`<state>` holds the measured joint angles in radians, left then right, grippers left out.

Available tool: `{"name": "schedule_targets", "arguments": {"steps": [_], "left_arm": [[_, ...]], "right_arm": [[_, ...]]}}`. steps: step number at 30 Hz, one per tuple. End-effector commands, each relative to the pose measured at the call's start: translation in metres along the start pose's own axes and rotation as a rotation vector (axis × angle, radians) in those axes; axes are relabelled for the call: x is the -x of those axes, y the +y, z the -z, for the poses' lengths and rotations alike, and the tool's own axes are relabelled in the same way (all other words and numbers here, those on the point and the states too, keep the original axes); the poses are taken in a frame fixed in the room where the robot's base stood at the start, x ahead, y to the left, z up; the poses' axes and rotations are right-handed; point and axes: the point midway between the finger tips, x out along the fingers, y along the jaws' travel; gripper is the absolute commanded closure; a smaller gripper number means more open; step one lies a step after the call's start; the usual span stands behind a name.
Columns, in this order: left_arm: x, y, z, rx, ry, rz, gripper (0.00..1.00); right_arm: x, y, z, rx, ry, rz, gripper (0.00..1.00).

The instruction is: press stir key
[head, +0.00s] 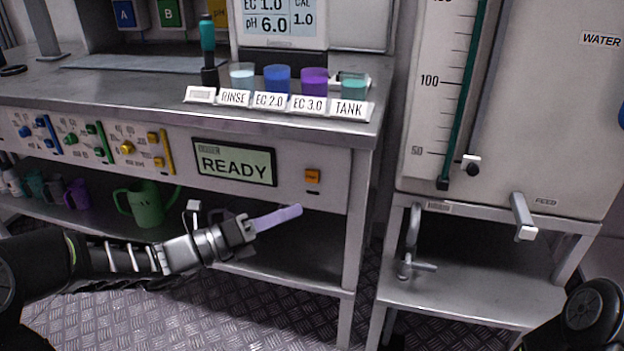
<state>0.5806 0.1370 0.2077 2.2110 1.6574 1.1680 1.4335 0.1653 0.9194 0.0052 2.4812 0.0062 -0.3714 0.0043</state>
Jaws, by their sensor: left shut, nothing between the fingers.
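An orange key (312,176) sits on the front panel of the bench, to the right of a green display (235,162) that reads READY. Its small lettering is too blurred to read. My left gripper (297,211) is shut and empty, with its pale lavender fingers together. Its tips show just below and a little left of the orange key, in front of the panel's lower edge, apart from the key in the picture. My right gripper is out of view.
Cups stand on the bench top behind the labels RINSE, EC 2.0, EC 3.0 and TANK (349,109). Panel knobs (127,147) lie left of the display. A green watering can (146,203) is on the lower shelf. A large tank (540,110) stands right.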

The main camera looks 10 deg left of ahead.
Motion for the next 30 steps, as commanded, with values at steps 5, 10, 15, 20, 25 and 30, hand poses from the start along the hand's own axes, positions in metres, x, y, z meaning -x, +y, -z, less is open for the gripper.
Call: {"name": "schedule_targets", "arguments": {"steps": [5,10,15,20,25,30], "left_arm": [[-0.006,0.005,-0.002,-0.001,0.002,0.001,1.00],[-0.018,0.015,-0.010,-0.002,0.002,0.001,1.00],[-0.034,0.026,-0.022,-0.001,0.002,0.002,1.00],[-0.048,0.033,-0.035,0.000,0.002,0.001,1.00],[-0.058,0.041,-0.042,0.000,0.002,0.001,1.00],[-0.061,0.045,-0.043,0.000,0.002,-0.001,1.00]], "right_arm": [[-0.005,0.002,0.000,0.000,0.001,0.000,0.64],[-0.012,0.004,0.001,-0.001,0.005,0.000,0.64],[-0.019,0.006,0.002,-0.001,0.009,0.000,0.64],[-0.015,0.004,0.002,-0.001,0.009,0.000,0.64],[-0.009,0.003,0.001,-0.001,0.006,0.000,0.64],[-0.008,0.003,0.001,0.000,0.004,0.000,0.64]]}}
